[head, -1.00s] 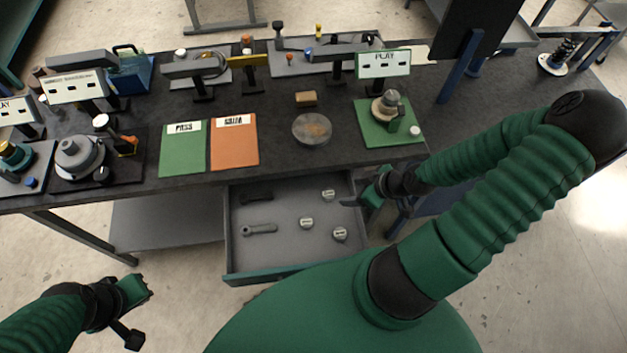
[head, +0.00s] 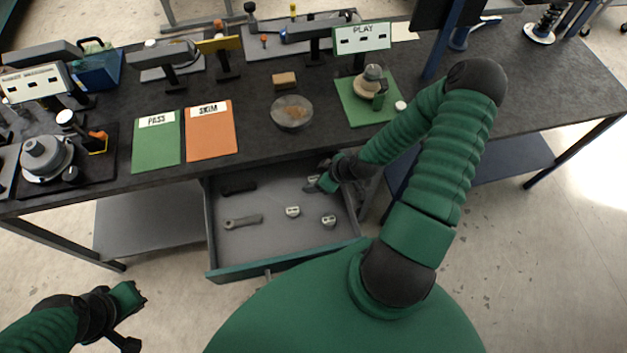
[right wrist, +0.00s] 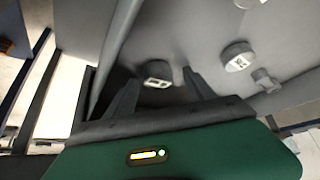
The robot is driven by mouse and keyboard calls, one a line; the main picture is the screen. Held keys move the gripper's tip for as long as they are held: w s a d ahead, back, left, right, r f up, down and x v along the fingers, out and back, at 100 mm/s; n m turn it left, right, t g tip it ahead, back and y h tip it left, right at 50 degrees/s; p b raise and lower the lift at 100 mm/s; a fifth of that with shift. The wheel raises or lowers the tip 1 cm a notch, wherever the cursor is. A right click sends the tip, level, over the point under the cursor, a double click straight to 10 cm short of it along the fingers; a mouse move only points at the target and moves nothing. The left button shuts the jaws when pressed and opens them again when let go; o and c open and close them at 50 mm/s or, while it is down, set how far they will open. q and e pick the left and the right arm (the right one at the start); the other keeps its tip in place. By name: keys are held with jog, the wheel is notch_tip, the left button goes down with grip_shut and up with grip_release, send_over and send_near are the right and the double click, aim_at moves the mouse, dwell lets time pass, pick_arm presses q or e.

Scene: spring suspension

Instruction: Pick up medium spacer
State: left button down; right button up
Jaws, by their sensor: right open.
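Three small grey round spacers with pale labels lie in the open drawer; I cannot read their sizes. In the head view one spacer (head: 313,179) is partly hidden by my right gripper (head: 321,184), another (head: 292,211) lies left of it, and a third (head: 329,220) lies nearer the drawer front. In the right wrist view my right gripper (right wrist: 160,80) is open, with one spacer (right wrist: 157,72) showing between its fingertips, not gripped. A second spacer (right wrist: 237,55) lies to the right there. My left gripper (head: 132,301) is low at the left, its jaws unclear.
The drawer (head: 240,268) also holds a grey wrench-like part (head: 243,221) and a dark part (head: 239,188). The table edge runs above the drawer. On the table stand a green PASS mat (head: 156,145), an orange SKIM mat (head: 210,135) and a round dish (head: 291,113).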

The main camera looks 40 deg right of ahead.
jog(key=shift+w+d+f, duration=0.2)
jog(key=shift+d+f, duration=0.1)
jog(key=shift+d, duration=0.15)
jog(key=shift+s+a+r, duration=0.15)
jog(key=shift+a, duration=0.15)
jog(key=c, duration=0.6)
jog(key=shift+a, duration=0.15)
jog(key=c, duration=0.5)
jog(key=shift+c, duration=1.2)
jog(key=shift+d, duration=0.2)
grip_shut()
